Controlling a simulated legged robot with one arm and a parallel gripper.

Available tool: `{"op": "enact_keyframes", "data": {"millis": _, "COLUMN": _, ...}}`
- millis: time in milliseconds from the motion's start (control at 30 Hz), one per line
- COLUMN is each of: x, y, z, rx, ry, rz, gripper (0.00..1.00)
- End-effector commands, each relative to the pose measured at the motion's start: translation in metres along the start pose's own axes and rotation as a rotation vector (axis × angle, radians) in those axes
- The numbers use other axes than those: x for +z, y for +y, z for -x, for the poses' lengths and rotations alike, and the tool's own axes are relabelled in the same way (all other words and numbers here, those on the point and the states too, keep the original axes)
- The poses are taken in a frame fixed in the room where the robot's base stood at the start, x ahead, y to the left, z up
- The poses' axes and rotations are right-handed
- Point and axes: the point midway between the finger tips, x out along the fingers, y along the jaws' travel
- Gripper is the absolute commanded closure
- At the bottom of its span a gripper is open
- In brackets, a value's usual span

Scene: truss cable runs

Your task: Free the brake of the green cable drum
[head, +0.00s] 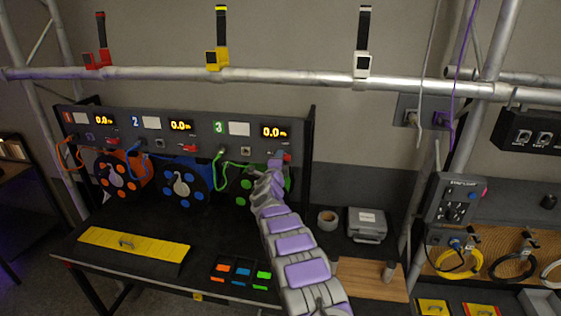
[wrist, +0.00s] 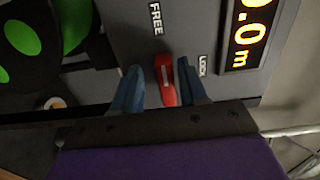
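The green cable drum (head: 241,186) sits under panel section 3, partly hidden behind my arm. Its green spots also show in the wrist view (wrist: 22,38). Its red brake lever (wrist: 165,80) is on the panel, near the printed words FREE and LOCK; LOCK lies closer to it on the right. I cannot tell the lever's exact setting. My gripper (wrist: 158,84) has its two blue-grey fingers on either side of the lever. A gap shows on the left, and the right finger is very close to the lever. In the head view my gripper (head: 272,168) is at the panel.
The orange drum (head: 122,175) and blue drum (head: 183,188) stand to the left, with red levers above them. A green cable (head: 222,165) hangs beside my gripper. A yellow plate (head: 133,246), a tray of coloured pieces (head: 240,273) and a grey case (head: 367,224) lie on the bench.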

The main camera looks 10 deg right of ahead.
Motion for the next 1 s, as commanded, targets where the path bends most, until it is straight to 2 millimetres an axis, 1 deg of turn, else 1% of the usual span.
{"op": "enact_keyframes", "data": {"millis": 300, "x": -0.003, "y": -0.003, "z": 0.001, "rx": -0.004, "ry": 0.003, "rz": -0.002, "gripper": 0.55}}
{"op": "enact_keyframes", "data": {"millis": 467, "x": -0.003, "y": -0.004, "z": 0.006, "rx": -0.004, "ry": 0.006, "rz": -0.003, "gripper": 0.55}}
{"op": "enact_keyframes", "data": {"millis": 567, "x": -0.002, "y": -0.001, "z": 0.013, "rx": 0.000, "ry": 0.005, "rz": -0.002, "gripper": 0.55}}
{"op": "enact_keyframes", "data": {"millis": 767, "x": -0.002, "y": -0.003, "z": 0.029, "rx": -0.004, "ry": 0.003, "rz": 0.001, "gripper": 0.55}}
{"op": "enact_keyframes", "data": {"millis": 1000, "x": -0.001, "y": -0.002, "z": 0.054, "rx": -0.002, "ry": 0.002, "rz": 0.002, "gripper": 0.55}}
